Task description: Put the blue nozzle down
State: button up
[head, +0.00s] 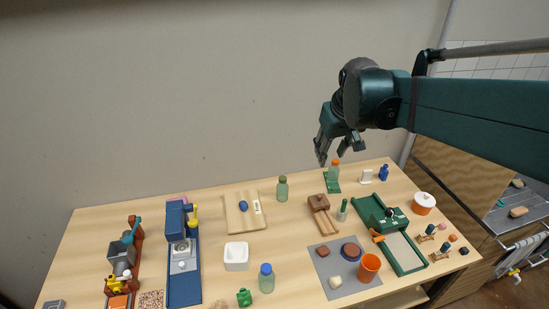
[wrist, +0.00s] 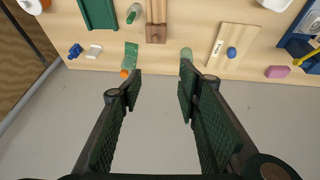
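A small dark blue piece (head: 384,173), which could be the blue nozzle, is on the table near its back right edge, beside a white block (head: 366,176). It also shows at the upper left of the wrist view (wrist: 75,50); I cannot make out its exact shape. My gripper (head: 340,157) is in the air over the back of the table, left of the blue piece and apart from it. In the wrist view its fingers (wrist: 160,82) are spread wide, with nothing held between them.
A wooden board (head: 232,221) carries a blue knob (head: 243,206). A green tray (head: 405,256) and an orange cup (head: 369,267) are at the right.

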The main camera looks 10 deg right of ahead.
jog(key=s+a+f+t, duration=0.1)
jog(key=s+a+f, duration=0.2)
jog(key=s+a, duration=0.3)
jog(key=s+a+f+t+y, duration=0.1)
jog(key=s+a+f, duration=0.2)
jog(key=s, duration=0.9)
jog(key=a, duration=0.3)
jog(key=shift+a+t, duration=0.15)
jog(key=shift+t, duration=0.25)
